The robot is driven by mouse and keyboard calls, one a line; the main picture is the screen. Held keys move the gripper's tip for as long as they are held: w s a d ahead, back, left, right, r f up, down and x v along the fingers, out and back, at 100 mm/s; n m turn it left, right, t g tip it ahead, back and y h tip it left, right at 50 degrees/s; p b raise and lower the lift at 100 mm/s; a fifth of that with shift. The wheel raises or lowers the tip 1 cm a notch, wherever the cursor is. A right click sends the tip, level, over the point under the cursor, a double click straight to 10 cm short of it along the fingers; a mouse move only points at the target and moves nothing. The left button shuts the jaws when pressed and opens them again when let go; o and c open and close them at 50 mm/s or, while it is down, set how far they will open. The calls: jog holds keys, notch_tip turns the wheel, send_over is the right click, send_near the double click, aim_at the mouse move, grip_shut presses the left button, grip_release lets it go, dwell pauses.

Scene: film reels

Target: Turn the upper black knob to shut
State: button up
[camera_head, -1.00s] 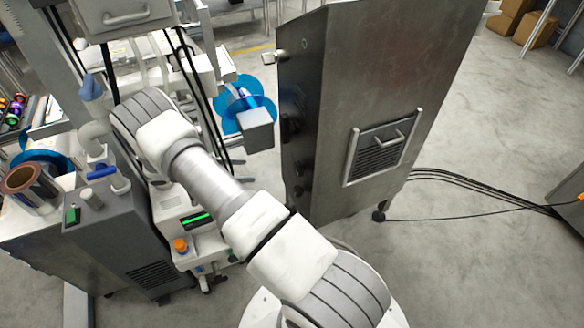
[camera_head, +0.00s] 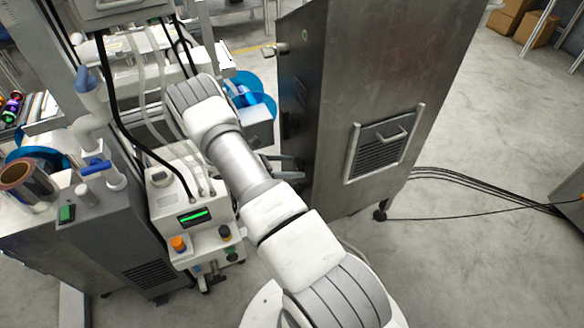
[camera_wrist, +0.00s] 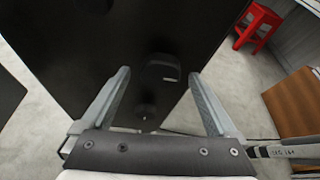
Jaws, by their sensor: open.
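The tall metal cabinet (camera_head: 375,80) stands right of centre in the head view, and its narrow dark face is turned toward my arm. In the wrist view that dark panel (camera_wrist: 100,35) fills the middle. A black knob-like part (camera_wrist: 160,72) with a pale edge shows on it, with a smaller round black knob (camera_wrist: 147,112) below. Which one is the upper knob is hard to tell in the dark. My gripper (camera_wrist: 160,75) is open and empty, its fingers either side of the knob-like part; contact is not clear. In the head view my gripper (camera_head: 298,166) is beside the dark face.
A white machine (camera_head: 190,215) with a green display, an orange knob and dark knobs stands left of my arm. Cables (camera_head: 480,182) lie on the floor at right. A red stool (camera_wrist: 257,25) shows in the wrist view.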

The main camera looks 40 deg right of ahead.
jog(key=shift+s+d+f, duration=0.1)
jog(key=shift+d, duration=0.2)
jog(key=c, duration=1.4)
